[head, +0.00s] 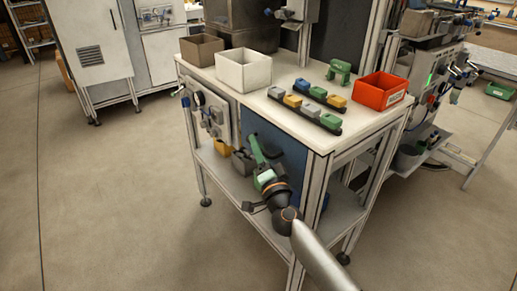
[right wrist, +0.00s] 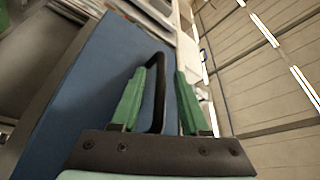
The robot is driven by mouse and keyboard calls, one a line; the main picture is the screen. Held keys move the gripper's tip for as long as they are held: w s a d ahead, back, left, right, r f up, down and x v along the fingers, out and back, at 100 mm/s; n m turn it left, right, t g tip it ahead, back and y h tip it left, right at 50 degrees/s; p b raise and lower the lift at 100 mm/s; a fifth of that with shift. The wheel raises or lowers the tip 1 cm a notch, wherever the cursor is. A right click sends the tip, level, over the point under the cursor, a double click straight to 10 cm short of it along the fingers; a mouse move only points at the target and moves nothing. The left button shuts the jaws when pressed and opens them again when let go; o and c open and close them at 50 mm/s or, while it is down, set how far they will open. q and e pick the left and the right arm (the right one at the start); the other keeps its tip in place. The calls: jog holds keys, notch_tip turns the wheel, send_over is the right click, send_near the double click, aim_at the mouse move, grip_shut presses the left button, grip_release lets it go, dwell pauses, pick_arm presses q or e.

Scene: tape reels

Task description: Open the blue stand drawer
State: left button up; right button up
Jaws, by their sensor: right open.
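The blue drawer front (head: 288,157) is on the stand under the white worktop in the head view. It fills much of the left of the right wrist view (right wrist: 92,85) and looks shut, though its edges are partly hidden. My right gripper (head: 255,142) is in front of the drawer in the head view. In the right wrist view its green fingers (right wrist: 160,72) are open, with the bar of the black handle (right wrist: 159,95) between them. I cannot tell whether either finger touches the handle. My left gripper is not in view.
The worktop (head: 252,99) holds a white bin (head: 243,72), a brown bin (head: 201,50), a red bin (head: 380,92) and a rack of coloured blocks (head: 304,110). A lower shelf (head: 222,172) lies beneath. The floor (head: 120,190) to the left is clear.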

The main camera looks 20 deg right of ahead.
grip_shut()
dwell(1.4)
